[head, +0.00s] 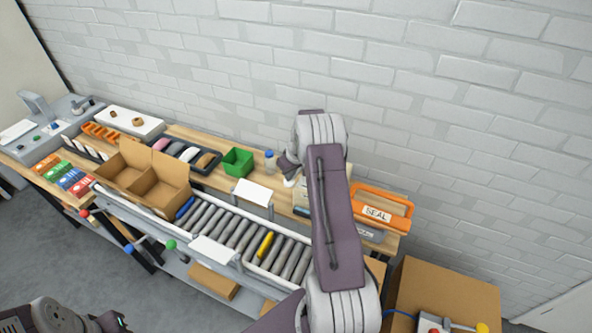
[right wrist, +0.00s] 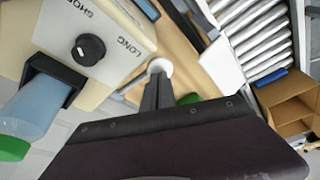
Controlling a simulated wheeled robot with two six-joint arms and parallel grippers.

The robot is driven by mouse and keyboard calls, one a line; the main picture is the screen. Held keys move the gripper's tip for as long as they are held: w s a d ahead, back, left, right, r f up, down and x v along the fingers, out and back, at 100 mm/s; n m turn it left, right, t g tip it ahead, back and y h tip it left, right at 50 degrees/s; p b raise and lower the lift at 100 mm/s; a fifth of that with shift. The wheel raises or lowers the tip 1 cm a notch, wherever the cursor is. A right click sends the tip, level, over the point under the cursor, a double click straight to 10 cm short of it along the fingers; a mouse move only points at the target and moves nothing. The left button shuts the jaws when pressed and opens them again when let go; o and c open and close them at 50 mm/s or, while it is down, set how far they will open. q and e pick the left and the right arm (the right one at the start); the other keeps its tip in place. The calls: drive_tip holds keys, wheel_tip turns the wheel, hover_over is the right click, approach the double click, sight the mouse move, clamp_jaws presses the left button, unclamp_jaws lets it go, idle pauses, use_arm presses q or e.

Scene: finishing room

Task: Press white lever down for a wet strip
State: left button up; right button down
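The tape dispenser (right wrist: 95,40) is a cream box with a black knob between the words SHORT and LONG in the right wrist view. Its body (head: 300,197) is mostly hidden behind my right arm in the head view. The white lever's round end (right wrist: 158,67) lies right at the tips of my right gripper (right wrist: 156,82); it also shows as a small white spot below the gripper in the head view (head: 290,182). The right fingers look closed together with nothing between them. Whether they touch the lever is unclear. My left gripper (head: 112,321) is at the bottom left, partly cut off.
A light-blue bottle with a green cap (right wrist: 14,148) sits at the dispenser. A roller conveyor (head: 225,232) runs in front of the bench, with an open carton (head: 150,185) at its left. A green bin (head: 237,161) and an orange SEAL frame (head: 383,202) flank the dispenser.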

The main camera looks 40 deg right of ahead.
sight(289, 183)
drive_tip(key=shift+f, duration=0.1)
drive_tip(key=shift+s+a+f+b, duration=0.1)
drive_tip(key=shift+a+f+b, duration=0.1)
drive_tip(key=shift+f+b, duration=0.3)
idle(0.4)
drive_tip(key=shift+s+a+f+b, duration=0.1)
drive_tip(key=shift+a+f+b, duration=0.05)
drive_tip(key=shift+f+b, duration=0.35)
drive_tip(key=shift+r, duration=0.1)
drive_tip(key=shift+a+f+b, duration=0.1)
drive_tip(key=shift+f+b, duration=0.4)
drive_tip(key=shift+b, duration=0.05)
drive_tip(key=shift+f, duration=0.15)
